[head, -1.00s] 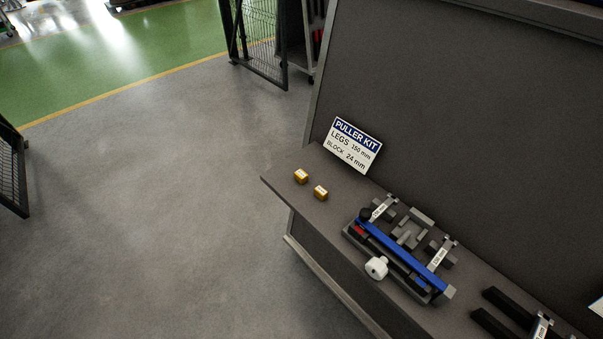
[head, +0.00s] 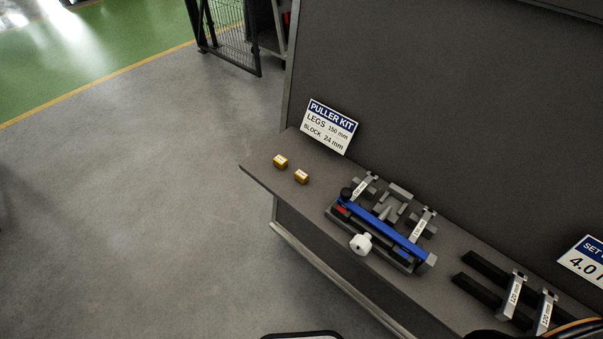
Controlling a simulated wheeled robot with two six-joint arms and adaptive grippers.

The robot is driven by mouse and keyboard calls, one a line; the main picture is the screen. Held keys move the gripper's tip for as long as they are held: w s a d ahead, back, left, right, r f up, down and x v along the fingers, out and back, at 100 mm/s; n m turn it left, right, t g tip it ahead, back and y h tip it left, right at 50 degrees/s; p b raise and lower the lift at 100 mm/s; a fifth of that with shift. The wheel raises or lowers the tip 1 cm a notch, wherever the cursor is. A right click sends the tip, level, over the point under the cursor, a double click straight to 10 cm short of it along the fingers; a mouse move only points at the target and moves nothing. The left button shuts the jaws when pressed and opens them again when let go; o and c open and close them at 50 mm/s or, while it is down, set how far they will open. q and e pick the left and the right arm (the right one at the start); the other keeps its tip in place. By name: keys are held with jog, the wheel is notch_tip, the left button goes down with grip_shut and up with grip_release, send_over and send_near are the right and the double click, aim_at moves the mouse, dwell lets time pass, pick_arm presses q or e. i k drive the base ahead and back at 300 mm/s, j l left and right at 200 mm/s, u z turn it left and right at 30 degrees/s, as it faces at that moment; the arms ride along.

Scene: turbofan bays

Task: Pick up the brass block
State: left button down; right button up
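Two small brass blocks lie on the left end of the grey shelf in the head view. One brass block (head: 280,161) is nearer the shelf's left corner. The other brass block (head: 301,176) is just to its right, slightly apart. Each has a pale label on top, too small to read. Neither gripper can be made out in the head view.
A sign (head: 329,127) reading "PULLER KIT, LEGS 150 mm, BLOCK 24 mm" stands behind the blocks. A blue-barred puller kit (head: 386,225) with a white knob (head: 361,244) sits to their right. Black bars with labelled brackets (head: 514,297) lie farther right. Open floor (head: 130,220) is left.

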aim_at(300, 176)
jog(key=j+z, duration=0.15)
jog(key=z, duration=0.2)
jog(key=i+j+z, duration=0.1)
jog(key=z, duration=0.25)
jog(key=j+z, duration=0.3)
jog(key=i+j+z, duration=0.2)
jog(key=j, duration=0.85)
jog(key=k+j+z, duration=0.1)
jog(key=j+z, duration=0.15)
jog(key=j, duration=0.8)
jog(key=k+j+z, duration=0.2)
jog(key=j, duration=0.85)
jog(key=i+j, duration=0.05)
jog(key=i, duration=0.05)
